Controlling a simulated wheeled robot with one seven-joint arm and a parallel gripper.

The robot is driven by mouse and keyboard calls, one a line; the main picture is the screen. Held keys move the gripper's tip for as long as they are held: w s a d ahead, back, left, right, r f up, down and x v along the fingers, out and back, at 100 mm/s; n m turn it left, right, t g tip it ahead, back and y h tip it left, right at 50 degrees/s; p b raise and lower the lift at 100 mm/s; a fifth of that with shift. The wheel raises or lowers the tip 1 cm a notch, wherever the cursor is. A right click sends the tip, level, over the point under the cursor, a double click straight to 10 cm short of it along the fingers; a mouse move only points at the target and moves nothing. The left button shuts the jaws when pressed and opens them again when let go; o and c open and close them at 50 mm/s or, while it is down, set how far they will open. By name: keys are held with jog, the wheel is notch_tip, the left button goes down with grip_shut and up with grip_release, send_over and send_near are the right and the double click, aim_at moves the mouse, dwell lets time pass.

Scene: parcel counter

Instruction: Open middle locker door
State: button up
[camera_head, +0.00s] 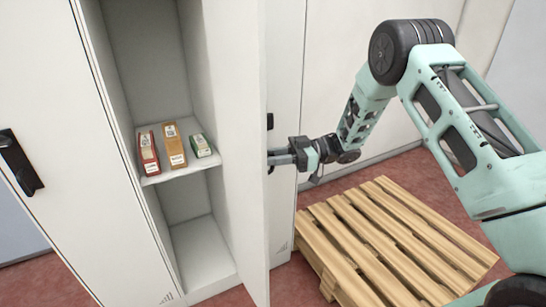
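The middle locker (120,45) stands open, its interior showing. Its white door (240,150) is swung out toward me on the right side of the opening, with its inner face in view. A small part of a black handle (270,121) shows past the door's free edge. My gripper (272,158) is at that edge, on the door's outer side and just below the visible handle part. The fingertips are partly hidden by the door. I cannot tell whether they touch or grip it.
A closed locker door with a black handle (20,163) is at left. A wooden pallet (385,240) lies on the red floor at right.

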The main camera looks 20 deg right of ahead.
jog(key=d+b, duration=0.2)
jog(key=d, duration=1.5)
jog(key=shift+s+d+b, duration=0.2)
jog(key=shift+s+b, duration=0.15)
jog(key=shift+s, duration=0.1)
